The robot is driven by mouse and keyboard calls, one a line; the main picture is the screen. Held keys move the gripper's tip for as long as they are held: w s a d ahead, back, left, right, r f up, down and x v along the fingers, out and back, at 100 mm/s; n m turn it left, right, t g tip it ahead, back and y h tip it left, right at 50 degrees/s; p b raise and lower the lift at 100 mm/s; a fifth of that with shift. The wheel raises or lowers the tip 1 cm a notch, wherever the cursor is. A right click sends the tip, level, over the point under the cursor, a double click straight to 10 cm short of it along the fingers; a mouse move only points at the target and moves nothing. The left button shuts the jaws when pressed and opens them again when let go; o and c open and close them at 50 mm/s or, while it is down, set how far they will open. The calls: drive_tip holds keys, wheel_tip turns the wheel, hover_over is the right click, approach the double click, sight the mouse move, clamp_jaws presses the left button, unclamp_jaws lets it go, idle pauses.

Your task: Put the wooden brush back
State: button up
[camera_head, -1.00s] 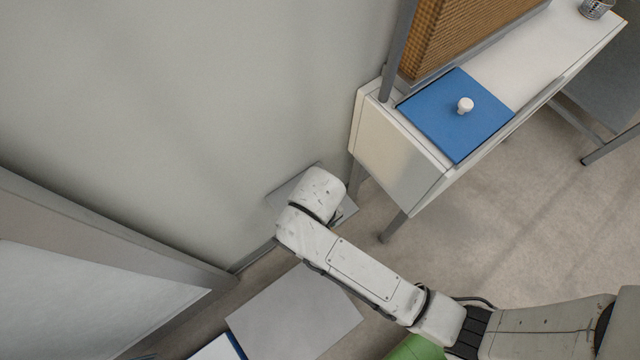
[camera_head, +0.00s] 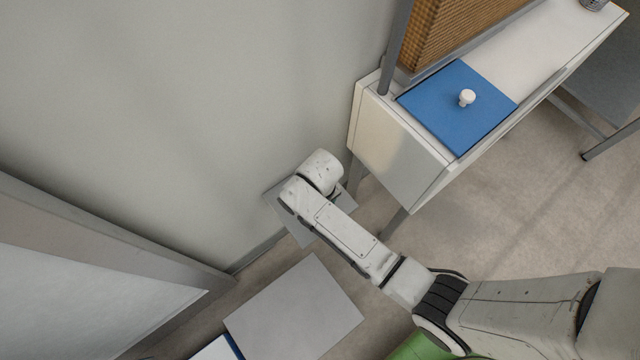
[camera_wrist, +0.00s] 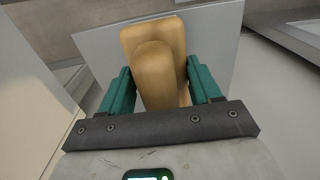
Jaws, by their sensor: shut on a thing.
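The wooden brush (camera_wrist: 160,75) shows as a tan, rounded wooden body in the wrist view. My gripper (camera_wrist: 158,68) has teal fingers on either side of it and is shut on it. Behind the brush is a flat light-grey panel (camera_wrist: 217,38). I cannot tell whether the brush touches the panel. In the head view the brush and gripper are hidden by my arm, whose end is over a grey panel (camera_head: 299,228) by the wall.
A white cabinet (camera_head: 400,150) with a blue lid (camera_head: 455,115) and white knob stands right of my arm. Another grey panel (camera_head: 293,308) lies nearer. A grey wall (camera_head: 180,120) is close behind. Open floor (camera_head: 510,220) is at right.

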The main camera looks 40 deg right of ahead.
drive_tip(key=shift+f, duration=0.1)
drive_tip(key=o, duration=1.1)
wheel_tip(320, 180, up, 12)
drive_tip(key=shift+r+p, duration=0.15)
drive_tip(key=shift+p, duration=1)
drive_tip(key=shift+t, duration=0.5)
drive_tip(key=s+d+r, duration=0.1)
drive_tip(key=s+d, duration=0.1)
drive_tip(key=s, duration=0.3)
drive_tip(key=s+d+r, duration=0.2)
drive_tip(key=s+d, duration=0.1)
drive_tip(key=s, duration=0.3)
drive_tip(key=s+d+r, duration=0.2)
drive_tip(key=s, duration=0.3)
drive_tip(key=shift+s+d, duration=0.2)
drive_tip(key=shift+d, duration=0.2)
